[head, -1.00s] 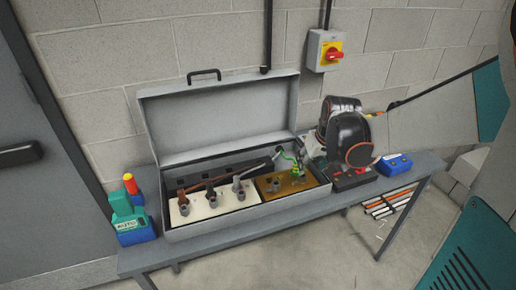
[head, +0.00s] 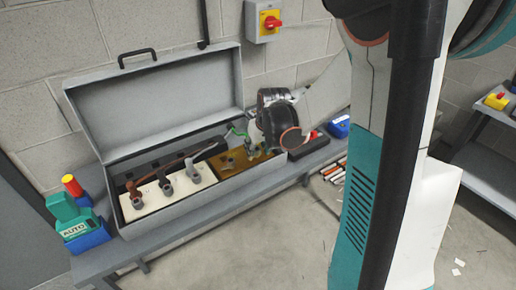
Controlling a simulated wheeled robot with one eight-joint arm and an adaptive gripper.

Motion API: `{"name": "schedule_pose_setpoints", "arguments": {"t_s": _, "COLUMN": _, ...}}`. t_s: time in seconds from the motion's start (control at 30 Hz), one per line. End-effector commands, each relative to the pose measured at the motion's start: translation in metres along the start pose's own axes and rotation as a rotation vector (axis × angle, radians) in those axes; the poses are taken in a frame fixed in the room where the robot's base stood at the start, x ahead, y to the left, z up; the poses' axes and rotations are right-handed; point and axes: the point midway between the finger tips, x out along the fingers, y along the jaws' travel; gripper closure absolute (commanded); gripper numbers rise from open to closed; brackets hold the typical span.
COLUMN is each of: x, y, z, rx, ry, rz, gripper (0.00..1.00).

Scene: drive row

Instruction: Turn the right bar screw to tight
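An open grey case (head: 190,216) on a bench holds a cream block (head: 178,203) with three upright posts in a row. The right-hand post (head: 195,178) is grey; the left one is brown. Beside it a brown plate (head: 232,174) carries small round fittings, one of them a screw-like stub (head: 230,164), and a green wire (head: 238,131). I cannot tell which fitting is the right bar screw or how tight it is. My gripper (head: 254,143) is by the right end of the case, over the far side of the brown plate. My dark wrist hides most of its fingers.
The raised lid (head: 155,105) blocks the back. A red-yellow switch (head: 270,22) is on the wall.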

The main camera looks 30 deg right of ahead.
Motion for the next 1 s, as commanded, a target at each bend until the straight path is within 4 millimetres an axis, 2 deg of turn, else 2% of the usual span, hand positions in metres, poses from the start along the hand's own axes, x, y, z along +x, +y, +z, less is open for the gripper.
{"name": "schedule_pose_setpoints", "arguments": {"t_s": 0.03, "x": -0.0001, "y": 0.0, "z": 0.0, "rx": 0.0, "ry": 0.0, "rz": 0.0, "gripper": 0.78}}
{"name": "schedule_pose_setpoints", "arguments": {"t_s": 0.13, "x": -0.0001, "y": 0.0, "z": 0.0, "rx": 0.0, "ry": 0.0, "rz": 0.0, "gripper": 1.0}}
{"name": "schedule_pose_setpoints", "arguments": {"t_s": 0.57, "x": -0.0002, "y": -0.0012, "z": 0.0, "rx": 0.052, "ry": 0.0, "rz": 0.023, "gripper": 1.0}}
{"name": "schedule_pose_setpoints", "arguments": {"t_s": 1.0, "x": 0.0001, "y": -0.0053, "z": -0.0012, "rx": 0.368, "ry": 0.001, "rz": 0.153, "gripper": 1.0}}
